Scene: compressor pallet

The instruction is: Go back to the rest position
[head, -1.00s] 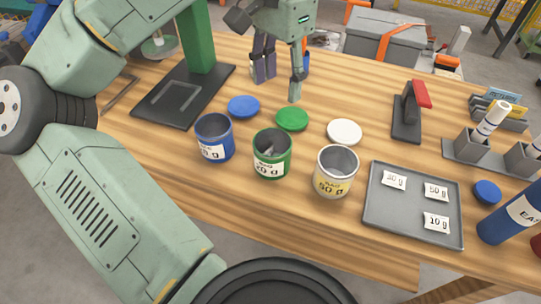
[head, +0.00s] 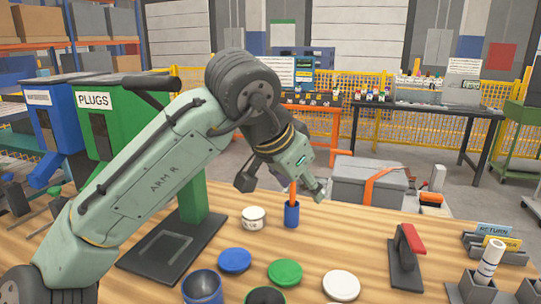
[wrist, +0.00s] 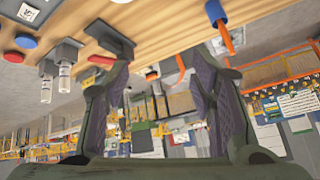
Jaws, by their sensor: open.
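My gripper (head: 281,189) is raised above the back part of the wooden table (head: 340,215) in the head view, behind the row of lids. In the wrist view my gripper (wrist: 165,75) has its two dark fingers spread wide apart, with nothing between them. My arm is bent, its elbow high in the head view. The wrist view looks past the fingers at a tilted scene of table edge, yellow fence and far workbenches.
On the table are a blue lid (head: 234,260), a green lid (head: 285,272), a white lid (head: 341,285), a small white tub (head: 253,217), a blue cup (head: 291,213) and a red-handled tool (head: 411,240). A grey case (head: 368,181) stands behind. Green PLUGS bin (head: 110,125) is at left.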

